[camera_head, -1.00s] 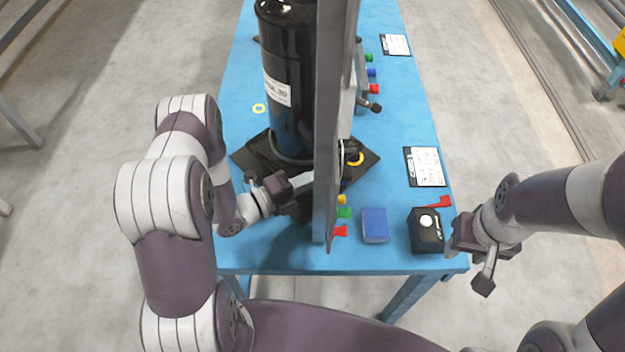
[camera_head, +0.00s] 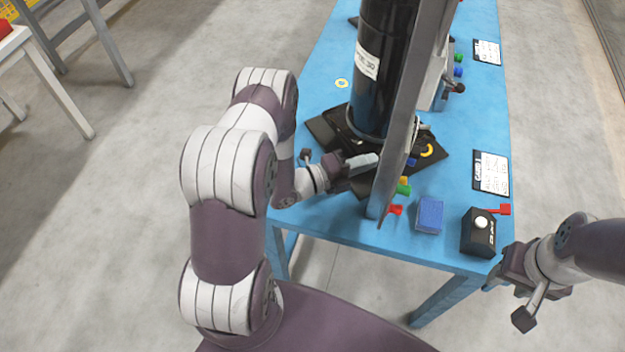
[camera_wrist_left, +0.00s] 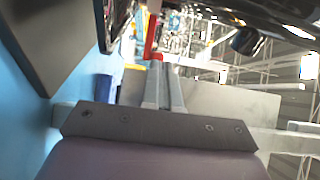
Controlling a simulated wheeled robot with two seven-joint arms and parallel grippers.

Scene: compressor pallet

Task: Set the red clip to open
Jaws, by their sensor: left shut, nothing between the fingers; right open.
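A small red piece (camera_head: 396,210) shows at the lower right side of the upright grey panel (camera_head: 388,180), beside green and yellow pieces. I cannot tell whether it is the red clip or how it is set. My left gripper (camera_head: 368,162) is shut and empty, just left of the panel, near the black compressor (camera_head: 383,75). In the left wrist view, the closed fingers (camera_wrist_left: 160,68) point at a red bent part (camera_wrist_left: 152,40) just beyond the tips. Contact is unclear. My right gripper (camera_head: 492,284) is open and empty near the table's front right corner.
The blue table (camera_head: 325,95) carries a black box (camera_head: 477,238) with a white button and red flag (camera_head: 505,209), a blue block (camera_head: 430,212) and a label card (camera_head: 491,173). The panel hides part of the table. The table's left side is mostly clear.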

